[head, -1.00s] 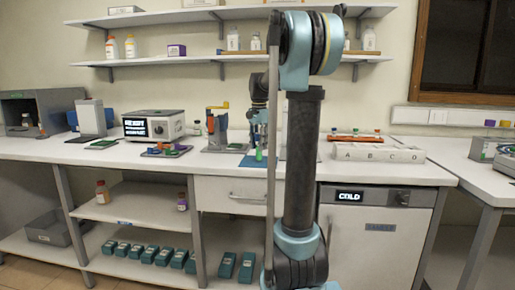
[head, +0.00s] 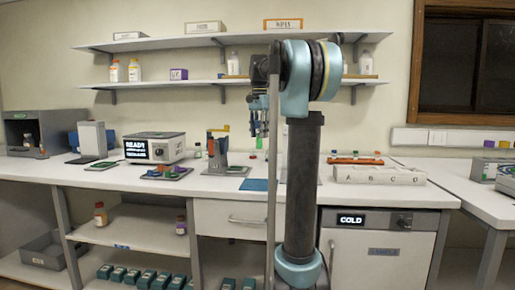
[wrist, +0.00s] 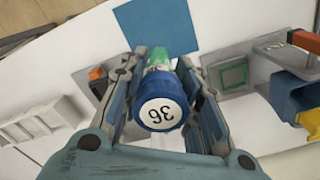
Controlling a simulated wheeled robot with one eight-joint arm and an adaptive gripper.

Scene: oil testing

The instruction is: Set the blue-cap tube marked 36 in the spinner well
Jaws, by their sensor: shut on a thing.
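My gripper (wrist: 168,100) is shut on the blue-cap tube (wrist: 161,112), whose cap top reads 36 in the wrist view. The cap faces the wrist camera, and the tube's green part (wrist: 175,40) points away beyond the fingers. In the head view my gripper (head: 259,128) hangs above the bench, with green of the tube (head: 259,143) just below it. A box with a READY display (head: 136,149) stands on the bench to the left. I cannot tell for certain which device is the spinner, and no empty well is visible.
A blue mat (head: 254,184) lies bare on the bench. An orange-levered stand (head: 217,152) is left of my gripper. Shelves hang above.

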